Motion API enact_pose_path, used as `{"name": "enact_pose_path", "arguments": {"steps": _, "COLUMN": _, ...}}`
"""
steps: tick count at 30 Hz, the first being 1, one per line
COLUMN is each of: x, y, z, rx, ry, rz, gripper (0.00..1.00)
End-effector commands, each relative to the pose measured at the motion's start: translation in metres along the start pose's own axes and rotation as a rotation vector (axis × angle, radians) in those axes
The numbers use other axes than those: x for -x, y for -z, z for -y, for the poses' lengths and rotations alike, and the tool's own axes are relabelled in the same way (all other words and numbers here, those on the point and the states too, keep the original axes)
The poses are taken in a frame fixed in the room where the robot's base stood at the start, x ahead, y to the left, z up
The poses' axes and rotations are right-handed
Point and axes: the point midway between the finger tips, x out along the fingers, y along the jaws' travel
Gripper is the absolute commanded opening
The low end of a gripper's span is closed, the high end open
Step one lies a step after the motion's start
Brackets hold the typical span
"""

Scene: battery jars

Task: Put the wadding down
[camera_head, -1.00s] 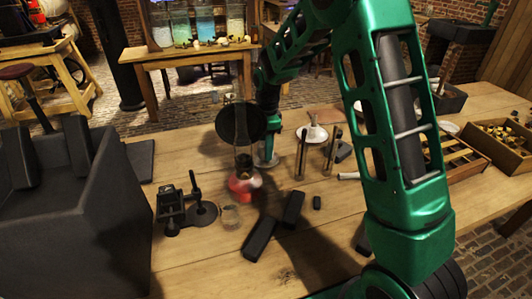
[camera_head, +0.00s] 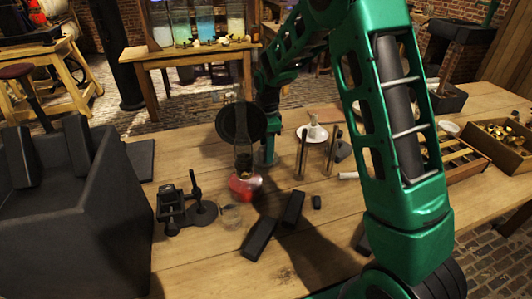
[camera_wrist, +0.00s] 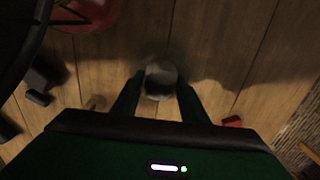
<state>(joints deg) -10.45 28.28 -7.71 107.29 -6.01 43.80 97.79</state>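My gripper (camera_wrist: 160,82) shows in the camera_wrist view as two dark green fingers, spaced apart. A pale, roundish thing (camera_wrist: 160,70), dark in its lower part, shows between the fingertips. It may be the wadding, but the picture is too dark to be sure of that or of whether the fingers touch it. In the camera_head view my arm comes down at the middle of the table; the fingers are not clear there. A small white form (camera_head: 313,132) stands just right of my wrist; I cannot tell what it is.
A glass cylinder on a red base (camera_head: 241,187) stands by a dark disc (camera_head: 237,122). A small clear glass (camera_head: 231,215), a black stand (camera_head: 172,208) and dark bars (camera_head: 293,208) lie nearer. A black box (camera_head: 75,235) fills the left. Wooden trays (camera_head: 496,152) are at right.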

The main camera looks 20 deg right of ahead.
Motion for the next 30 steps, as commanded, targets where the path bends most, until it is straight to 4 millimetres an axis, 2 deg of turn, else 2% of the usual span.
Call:
{"name": "enact_pose_path", "arguments": {"steps": 9, "x": 0.062, "y": 0.000, "z": 0.001, "rx": -0.001, "ry": 0.006, "rz": 0.001, "gripper": 0.40}}
{"name": "enact_pose_path", "arguments": {"steps": 15, "x": 0.094, "y": 0.001, "z": 0.001, "rx": -0.002, "ry": 0.004, "rz": 0.000, "gripper": 0.40}}
{"name": "enact_pose_path", "arguments": {"steps": 21, "x": 0.110, "y": 0.001, "z": 0.000, "rx": -0.001, "ry": 0.002, "rz": 0.000, "gripper": 0.40}}
{"name": "enact_pose_path", "arguments": {"steps": 30, "x": 0.111, "y": 0.001, "z": 0.000, "rx": -0.002, "ry": 0.001, "rz": 0.000, "gripper": 0.40}}
